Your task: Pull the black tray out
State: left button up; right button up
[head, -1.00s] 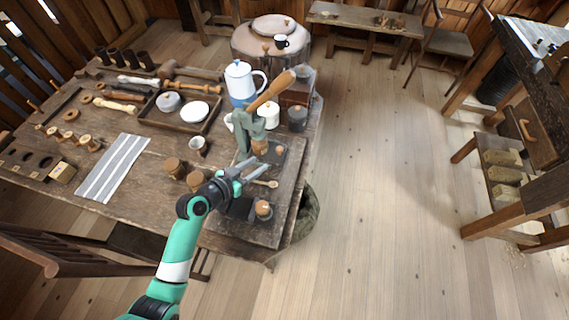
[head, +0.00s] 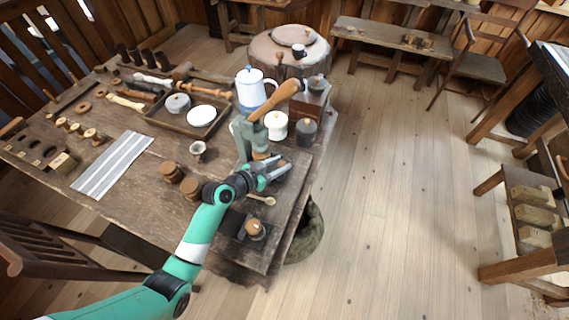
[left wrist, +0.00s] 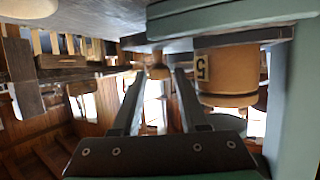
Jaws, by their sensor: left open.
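The green lever press (head: 247,138) with a wooden handle stands on the right part of the workbench. In the left wrist view, which looks upside down, a dark edge that looks like the black tray (left wrist: 135,42) shows beside the press, with a small wooden knob (left wrist: 158,71) at its front. My left gripper (head: 280,168) is open at the press's base. In the left wrist view its fingertips (left wrist: 159,74) frame the knob, which looks a little beyond them; contact cannot be made out. In the head view my gripper hides most of the tray. My right gripper is not in view.
A wooden cylinder labelled 5 (left wrist: 226,75) sits close beside one finger. On the bench (head: 130,190) stand a white-blue pot (head: 250,88), canisters (head: 306,130), wooden jars (head: 190,187), a spoon (head: 262,199) and a wooden-knobbed tamper (head: 254,228). The floor right of the bench is clear.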

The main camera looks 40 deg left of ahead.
pick_arm(q)
jog(key=shift+s, duration=0.15)
jog(key=shift+c, duration=0.5)
grip_shut()
dwell(0.7)
